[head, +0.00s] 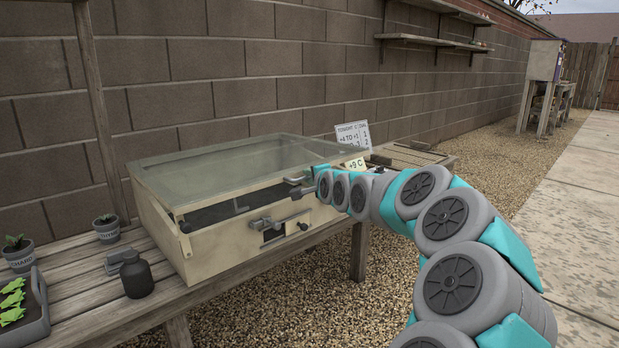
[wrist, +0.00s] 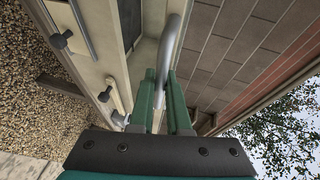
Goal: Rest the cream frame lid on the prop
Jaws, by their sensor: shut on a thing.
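The cream frame (head: 215,256) is a box on the slatted bench. Its glass lid (head: 230,165) is raised a little at the front, with a dark gap under its front edge. My gripper (head: 303,187) is at the lid's front edge, towards the right. In the wrist view its green fingers (wrist: 165,82) are shut on the curved grey lid handle (wrist: 176,38). A grey metal fitting (head: 280,223), perhaps the prop, is on the box front below the lid. Whether it touches the lid is not clear.
A "+9 C" card (head: 356,164) and a white sign (head: 353,137) stand behind my gripper. A brick wall (head: 200,75) runs behind.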

